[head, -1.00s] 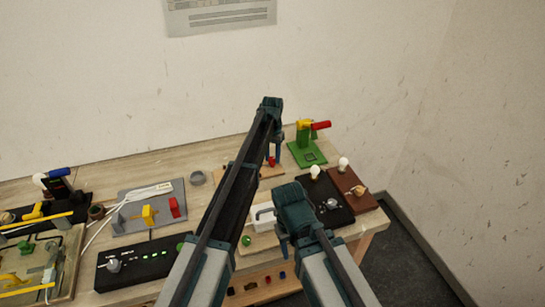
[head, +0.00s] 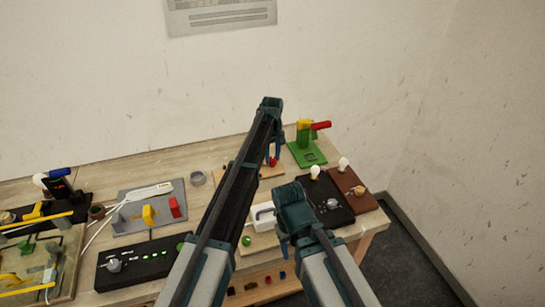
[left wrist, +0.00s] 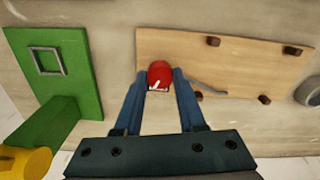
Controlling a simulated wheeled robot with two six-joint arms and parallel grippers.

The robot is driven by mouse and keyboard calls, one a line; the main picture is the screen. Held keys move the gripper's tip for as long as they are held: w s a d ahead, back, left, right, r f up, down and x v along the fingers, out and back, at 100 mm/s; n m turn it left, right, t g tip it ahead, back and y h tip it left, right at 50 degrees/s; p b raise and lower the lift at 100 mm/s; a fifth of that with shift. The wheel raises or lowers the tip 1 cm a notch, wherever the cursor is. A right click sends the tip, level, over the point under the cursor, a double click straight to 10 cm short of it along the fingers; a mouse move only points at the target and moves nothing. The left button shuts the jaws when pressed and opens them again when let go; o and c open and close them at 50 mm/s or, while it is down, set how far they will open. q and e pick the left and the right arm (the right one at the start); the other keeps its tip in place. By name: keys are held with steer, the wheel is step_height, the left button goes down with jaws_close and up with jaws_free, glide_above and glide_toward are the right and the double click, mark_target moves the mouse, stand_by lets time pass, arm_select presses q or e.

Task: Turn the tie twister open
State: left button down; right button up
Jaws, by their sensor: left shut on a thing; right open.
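A red knob (left wrist: 160,72), apparently the tie twister, stands at the edge of a wooden board (left wrist: 230,50) in the left wrist view. My left gripper (left wrist: 160,84) is shut on this knob, with one blue finger on each side. A thin grey strand lies on the board just right of the fingers. In the head view the left gripper (head: 273,150) is over the board, and a bit of the red knob (head: 273,162) shows by its fingers. My right gripper (head: 285,245) is open and empty, lower down, over the front of the table.
A green stand (head: 308,153) with a red and yellow top is just right of the left gripper. A black box (head: 325,198) and a brown block with bulbs stand near the right gripper. A grey ring (head: 197,178) lies left of the board. Several wiring fixtures fill the table's left.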

mark_target(272, 158)
arm_select(q)
steer(key=n, duration=0.4)
steer(key=shift+n, duration=0.4)
stand_by(0.4)
steer(key=c, duration=0.5)
jaws_free()
steer(key=shift+r, duration=0.1)
step_height(272, 158, up, 14)
steer(key=p, duration=1.3)
steer(key=shift+f+p, duration=0.25)
steer(key=shift+p, duration=0.15)
